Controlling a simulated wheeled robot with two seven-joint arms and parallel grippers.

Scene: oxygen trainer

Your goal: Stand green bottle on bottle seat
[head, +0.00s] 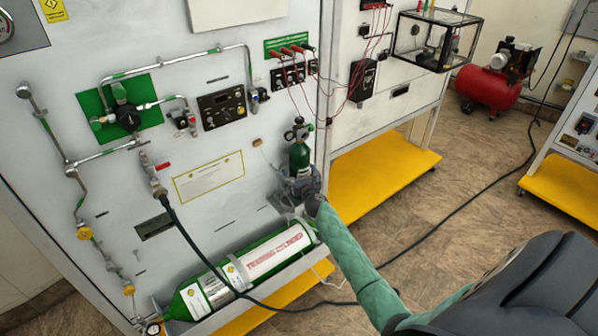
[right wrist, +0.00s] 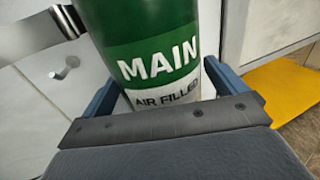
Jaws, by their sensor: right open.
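The small green bottle (head: 300,156) stands upright against the white panel, with a regulator and gauge on top. In the right wrist view the bottle (right wrist: 150,45) shows a white "MAIN" label and a pale lower band reading "AIR FILLED". My right gripper (head: 302,181) is at the bottle's lower part. Its open blue fingers (right wrist: 160,88) lie on either side of the bottle. The bottle's base is hidden behind my gripper, so I cannot tell what it rests on. I cannot make out the bottle seat clearly. My left gripper is not in view.
A large training cylinder (head: 275,251) lies in a tray below. A black hose (head: 193,245) runs down across it. A metal band (right wrist: 40,32) and a peg (right wrist: 68,68) sit left of the bottle. A yellow shelf (head: 385,176) is to the right.

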